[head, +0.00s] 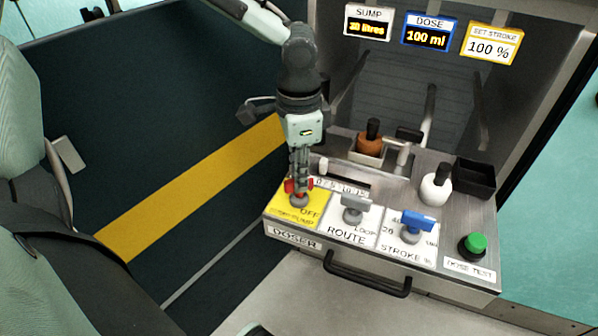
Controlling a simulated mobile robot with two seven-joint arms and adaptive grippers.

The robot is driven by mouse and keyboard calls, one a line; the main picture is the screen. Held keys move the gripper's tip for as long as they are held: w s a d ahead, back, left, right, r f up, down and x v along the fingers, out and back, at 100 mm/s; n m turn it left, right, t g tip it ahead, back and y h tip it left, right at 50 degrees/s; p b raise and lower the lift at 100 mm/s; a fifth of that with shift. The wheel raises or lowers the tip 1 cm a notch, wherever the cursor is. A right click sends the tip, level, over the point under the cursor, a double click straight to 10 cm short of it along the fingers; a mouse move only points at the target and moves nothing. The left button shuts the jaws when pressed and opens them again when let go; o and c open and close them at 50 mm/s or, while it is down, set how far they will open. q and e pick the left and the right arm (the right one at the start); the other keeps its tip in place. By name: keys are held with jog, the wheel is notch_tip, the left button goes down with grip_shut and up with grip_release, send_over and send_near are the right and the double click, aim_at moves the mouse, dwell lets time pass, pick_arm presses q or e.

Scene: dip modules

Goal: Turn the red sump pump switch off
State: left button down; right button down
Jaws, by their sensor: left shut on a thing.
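The red sump pump switch (289,186) is at the left end of the dosing panel, over a yellow label (286,204) on which "OFF" can be read. My left gripper (299,190) points down from above and is shut on the red switch. Bits of red show on both sides of the fingers, and a grey base shows below them. The fingers hide the middle of the switch, so I cannot tell exactly which way it points. My right gripper is not in view.
Right of the red switch stand a grey route switch (355,206), a blue stroke switch (416,223) and a green button (473,243). Behind are an orange bottle (369,145), a white bottle (434,190) and a black bin (476,177). A black handle (365,281) juts out in front.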

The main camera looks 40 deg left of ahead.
pick_arm(q)
jog(key=m, duration=0.3)
jog(key=shift+m, duration=2.1)
jog(key=c, duration=1.5)
grip_release()
jog(key=shift+c, duration=0.2)
notch_tip(320, 180, up, 12)
